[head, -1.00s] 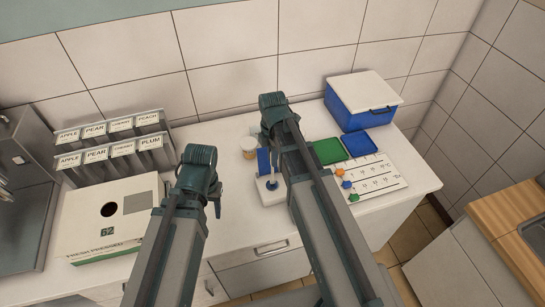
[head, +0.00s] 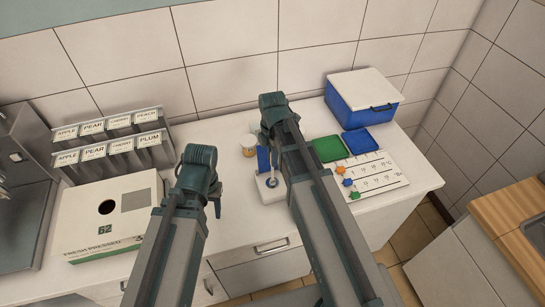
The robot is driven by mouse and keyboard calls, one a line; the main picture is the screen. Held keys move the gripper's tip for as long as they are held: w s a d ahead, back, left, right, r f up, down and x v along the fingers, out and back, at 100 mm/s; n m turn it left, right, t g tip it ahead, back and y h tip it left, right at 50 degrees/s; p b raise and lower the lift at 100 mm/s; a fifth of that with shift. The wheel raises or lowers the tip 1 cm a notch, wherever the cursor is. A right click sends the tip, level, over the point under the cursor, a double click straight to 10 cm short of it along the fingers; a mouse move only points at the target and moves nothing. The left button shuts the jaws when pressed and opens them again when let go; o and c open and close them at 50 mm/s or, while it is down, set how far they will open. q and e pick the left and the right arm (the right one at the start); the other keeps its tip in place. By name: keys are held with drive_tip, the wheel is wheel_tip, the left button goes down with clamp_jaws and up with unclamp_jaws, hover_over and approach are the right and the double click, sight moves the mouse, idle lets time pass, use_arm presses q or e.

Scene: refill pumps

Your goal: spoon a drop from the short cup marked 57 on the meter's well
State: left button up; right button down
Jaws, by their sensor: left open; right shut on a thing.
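The meter (head: 268,194) stands on the counter with a white base and a dark blue upright part. Its well area is partly covered by my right arm. A small cup with amber contents (head: 249,150) stands behind and left of the meter; its marking cannot be read. My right gripper (head: 272,150) points down just above the meter, shut on a slim thing that looks like the spoon, mostly hidden by the arm. I cannot tell whether it touches the well. My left gripper (head: 217,206) is open and empty above the counter, left of the meter.
A carton marked 62 (head: 88,222) and a labelled rack (head: 115,150) stand at left. A blue bin with white lid (head: 362,100), green tray (head: 328,149), blue tray (head: 360,142) and white marked board (head: 385,178) are at right.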

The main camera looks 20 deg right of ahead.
drive_tip(key=shift+r, duration=0.1)
idle(0.5)
wheel_tip(320, 180, up, 8)
drive_tip(key=p, duration=0.8)
idle(0.3)
